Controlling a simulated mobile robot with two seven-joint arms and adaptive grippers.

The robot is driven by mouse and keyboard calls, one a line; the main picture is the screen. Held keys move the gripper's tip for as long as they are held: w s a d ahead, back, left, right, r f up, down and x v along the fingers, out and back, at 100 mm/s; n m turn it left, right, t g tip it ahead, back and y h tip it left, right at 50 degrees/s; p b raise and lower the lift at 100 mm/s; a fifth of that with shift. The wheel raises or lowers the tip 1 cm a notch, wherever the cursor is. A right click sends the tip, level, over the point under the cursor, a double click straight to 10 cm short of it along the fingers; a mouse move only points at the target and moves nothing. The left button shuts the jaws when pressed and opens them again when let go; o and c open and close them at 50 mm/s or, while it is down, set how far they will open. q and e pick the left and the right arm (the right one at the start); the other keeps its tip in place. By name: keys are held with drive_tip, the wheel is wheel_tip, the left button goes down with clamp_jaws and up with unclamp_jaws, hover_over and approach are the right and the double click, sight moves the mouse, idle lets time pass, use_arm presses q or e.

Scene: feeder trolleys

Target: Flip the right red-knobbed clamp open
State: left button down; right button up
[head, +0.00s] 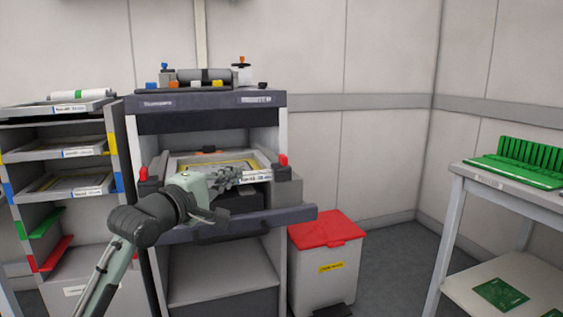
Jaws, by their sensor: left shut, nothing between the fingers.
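The right red-knobbed clamp (283,160) stands at the right front corner of the machine's open bay, its red knob upright on a dark base. The left red-knobbed clamp (143,174) stands at the opposite front corner. Between them a framed tray (178,163) with a yellow-edged inside and a white front label sits in the bay. My left gripper (236,177) is shut and empty, in front of the tray and left of the right clamp, apart from it in the picture. It hides part of the tray front. My right gripper is not in view.
A dark shelf (290,215) juts out below the bay. A bin with a red lid (325,229) stands at the machine's right. A rack of trays (62,148) stands at left. A table with green boards (515,195) is at right. Open floor lies between bin and table.

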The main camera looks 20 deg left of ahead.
use_arm(q)
approach(285, 159)
drive_tip(key=w+a, duration=0.5)
drive_tip(key=w+d, duration=0.1)
drive_tip(key=d, duration=0.1)
drive_tip(key=w+d, duration=0.1)
drive_tip(key=d, duration=0.1)
drive_tip(key=shift+w+f, duration=0.1)
drive_tip(key=shift+w, duration=0.3)
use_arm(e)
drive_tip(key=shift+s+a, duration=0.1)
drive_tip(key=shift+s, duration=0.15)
use_arm(q)
drive_tip(key=shift+w+d, duration=0.15)
drive_tip(key=w+d+p, duration=0.1)
drive_tip(key=d+p, duration=0.1)
drive_tip(key=shift+w+d, duration=0.3)
drive_tip(key=shift+w, duration=0.05)
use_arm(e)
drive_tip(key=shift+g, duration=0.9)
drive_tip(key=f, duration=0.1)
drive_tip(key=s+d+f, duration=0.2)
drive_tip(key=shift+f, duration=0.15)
